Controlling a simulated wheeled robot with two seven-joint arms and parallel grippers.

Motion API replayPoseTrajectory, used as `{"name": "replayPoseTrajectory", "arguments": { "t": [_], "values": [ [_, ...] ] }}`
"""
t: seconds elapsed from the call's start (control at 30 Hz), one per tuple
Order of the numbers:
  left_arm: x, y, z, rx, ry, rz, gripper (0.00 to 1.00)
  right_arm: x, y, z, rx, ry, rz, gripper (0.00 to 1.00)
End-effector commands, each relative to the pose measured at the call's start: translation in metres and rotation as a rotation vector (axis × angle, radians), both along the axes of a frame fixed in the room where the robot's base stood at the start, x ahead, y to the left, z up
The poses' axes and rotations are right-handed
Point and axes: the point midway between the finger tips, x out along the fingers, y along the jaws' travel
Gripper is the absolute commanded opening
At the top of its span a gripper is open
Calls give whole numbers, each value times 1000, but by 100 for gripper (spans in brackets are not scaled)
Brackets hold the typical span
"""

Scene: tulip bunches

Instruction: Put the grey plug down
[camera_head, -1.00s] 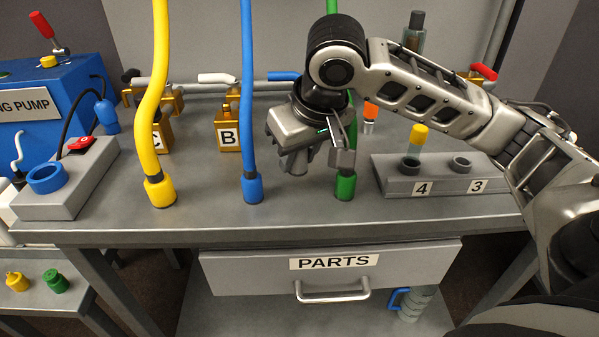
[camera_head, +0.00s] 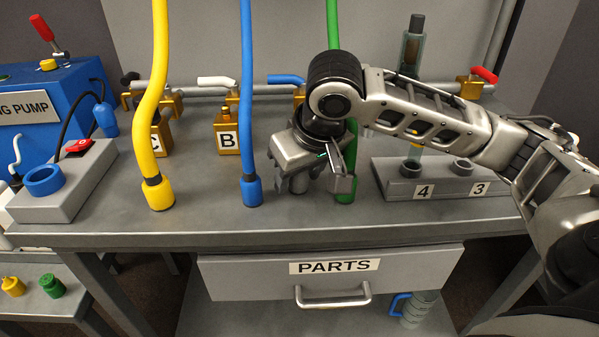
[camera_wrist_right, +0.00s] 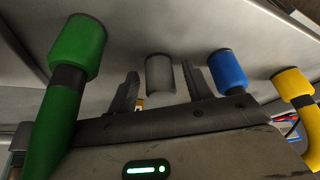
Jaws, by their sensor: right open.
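The grey plug (camera_wrist_right: 160,76) is a short plain cylinder. In the wrist view it is between the two spread fingers of my right gripper (camera_wrist_right: 160,92), with gaps on both sides. In the head view the grey plug (camera_head: 297,186) shows partly below my right gripper (camera_head: 316,180), near the bench's front edge. It appears upright with its end on the grey bench top (camera_head: 215,215), between the blue and green hose ends. My right gripper is open around it. My left gripper is out of view.
The blue hose end (camera_head: 252,191) stands left of the plug and the green hose end (camera_head: 346,190) close on its right. The yellow hose end (camera_head: 158,194) is farther left. A grey socket block (camera_head: 440,188) marked 4 and 3 stands right. A PARTS drawer (camera_head: 335,285) is below.

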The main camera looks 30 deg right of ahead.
Motion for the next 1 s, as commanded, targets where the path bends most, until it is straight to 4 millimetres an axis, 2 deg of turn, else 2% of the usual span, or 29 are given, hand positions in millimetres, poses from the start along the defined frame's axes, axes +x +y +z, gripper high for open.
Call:
{"name": "replayPoseTrajectory", "arguments": {
  "t": [0.17, 0.43, 0.6, 0.8, 1.0],
  "values": [
    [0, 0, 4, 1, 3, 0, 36, -4, 0, 18, 0, -4, 1, 50],
    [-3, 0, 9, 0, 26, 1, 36, -26, 1, 72, 1, -5, 2, 50],
    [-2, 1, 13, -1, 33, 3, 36, -38, 2, 99, 2, -4, 1, 50],
    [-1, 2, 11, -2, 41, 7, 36, -45, 2, 113, 2, -1, 0, 50],
    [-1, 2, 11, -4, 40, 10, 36, -46, 2, 114, 1, 1, -1, 50]
  ]
}}
